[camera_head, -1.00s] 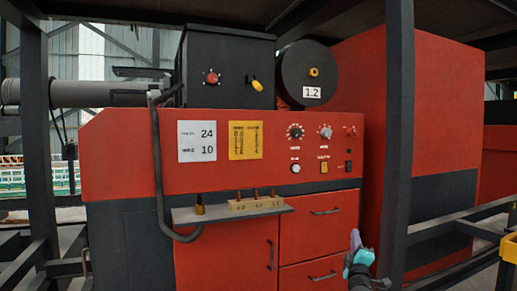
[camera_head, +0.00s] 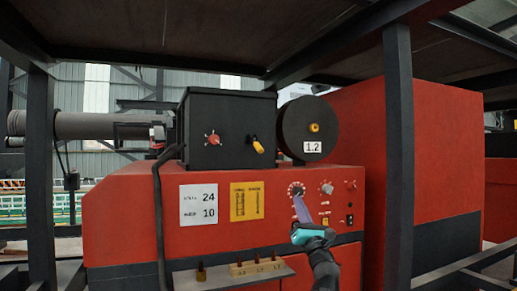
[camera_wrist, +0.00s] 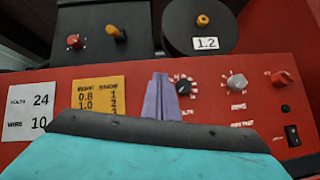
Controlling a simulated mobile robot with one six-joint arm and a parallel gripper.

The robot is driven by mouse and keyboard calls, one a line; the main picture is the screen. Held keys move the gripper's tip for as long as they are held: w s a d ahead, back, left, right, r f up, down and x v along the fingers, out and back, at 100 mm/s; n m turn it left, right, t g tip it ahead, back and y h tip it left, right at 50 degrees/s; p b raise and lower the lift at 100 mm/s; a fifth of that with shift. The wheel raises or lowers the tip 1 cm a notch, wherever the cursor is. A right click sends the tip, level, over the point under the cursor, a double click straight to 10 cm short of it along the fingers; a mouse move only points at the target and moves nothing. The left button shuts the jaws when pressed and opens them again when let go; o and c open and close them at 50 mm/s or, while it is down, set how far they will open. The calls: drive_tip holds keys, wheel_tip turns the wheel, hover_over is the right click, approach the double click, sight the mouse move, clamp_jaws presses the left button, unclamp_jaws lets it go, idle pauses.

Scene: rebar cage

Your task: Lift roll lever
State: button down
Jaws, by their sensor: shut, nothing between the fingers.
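A small yellow lever (camera_head: 257,146), which I take to be the roll lever, sits on the front of a black box (camera_head: 225,110). It slants in the head view, its yellow end low and to the right. In the wrist view the lever (camera_wrist: 116,33) is at the upper left. My gripper (camera_head: 298,193) has purple fingers and a teal body. It is shut and empty in front of the red panel, below and right of the lever and apart from it. In the wrist view the fingertips (camera_wrist: 161,76) overlap the panel beside a black knob.
A red knob (camera_head: 213,139) is left of the lever. A black spool (camera_head: 300,120) labelled 1.2 is to the right. The panel has a white card (camera_head: 198,205), a yellow chart (camera_head: 247,202) and several knobs. A ledge (camera_head: 225,279) juts out below. A dark post (camera_head: 398,160) stands at right.

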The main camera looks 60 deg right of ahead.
sight(257, 145)
drive_tip(key=w+a+r+n+t+y+p, duration=0.3)
drive_tip(key=w+a+r+n, duration=0.2)
drive_tip(key=w+r+n, duration=0.3)
drive_tip(key=shift+a+r+y+p, duration=0.25)
drive_tip(key=shift+a+y+p, duration=0.05)
drive_tip(key=shift+a+y, duration=0.1)
drive_tip(key=shift+d+r, duration=0.1)
drive_tip(key=p+x, duration=0.4)
drive_tip(key=x, duration=0.5)
drive_tip(key=shift+w+r, duration=0.25)
drive_tip(key=shift+r, duration=0.05)
drive_tip(key=shift+d, duration=0.15)
